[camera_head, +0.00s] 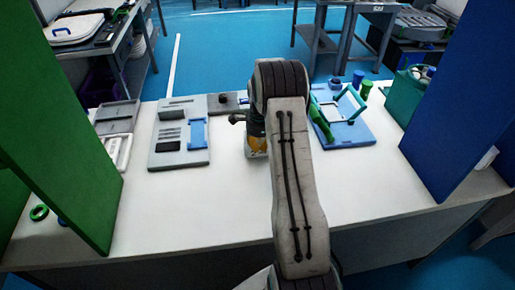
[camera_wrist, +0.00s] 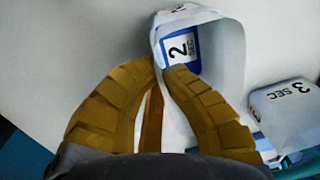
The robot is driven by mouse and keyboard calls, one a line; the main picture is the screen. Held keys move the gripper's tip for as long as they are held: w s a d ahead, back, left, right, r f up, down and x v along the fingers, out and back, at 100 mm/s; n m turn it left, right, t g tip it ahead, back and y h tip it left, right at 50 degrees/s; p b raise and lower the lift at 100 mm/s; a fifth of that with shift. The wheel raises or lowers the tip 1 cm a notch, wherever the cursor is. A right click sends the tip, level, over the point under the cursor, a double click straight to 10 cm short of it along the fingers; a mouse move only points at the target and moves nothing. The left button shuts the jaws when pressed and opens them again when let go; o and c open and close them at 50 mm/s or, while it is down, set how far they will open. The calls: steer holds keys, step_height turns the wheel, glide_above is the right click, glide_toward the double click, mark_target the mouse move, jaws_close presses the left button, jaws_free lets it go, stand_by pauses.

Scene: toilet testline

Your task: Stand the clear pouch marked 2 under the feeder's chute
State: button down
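The clear pouch marked 2 (camera_wrist: 228,55) shows at the top of the wrist view, whitish and see-through, with a blue-edged label reading 2. My gripper (camera_wrist: 164,66) has its two brown fingers close together at the tips, at the pouch's left edge. They appear shut on that edge, and the right finger covers part of the pouch and label. In the head view my gripper (camera_head: 258,145) is mostly hidden behind my arm, above the white table. I cannot make out the feeder's chute in either view.
A second pouch marked 3 SEC (camera_wrist: 287,107) lies to the right. On the white table (camera_head: 195,205) are a grey fixture board (camera_head: 165,148) at left and a blue fixture board (camera_head: 352,132) at right. Green (camera_head: 60,130) and blue (camera_head: 458,100) panels flank the table. The front left table area is mostly clear.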

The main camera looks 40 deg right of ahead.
steer(key=shift+d, duration=0.1)
steer(key=c, duration=1.4)
jaws_free()
steer(key=shift+r, duration=0.1)
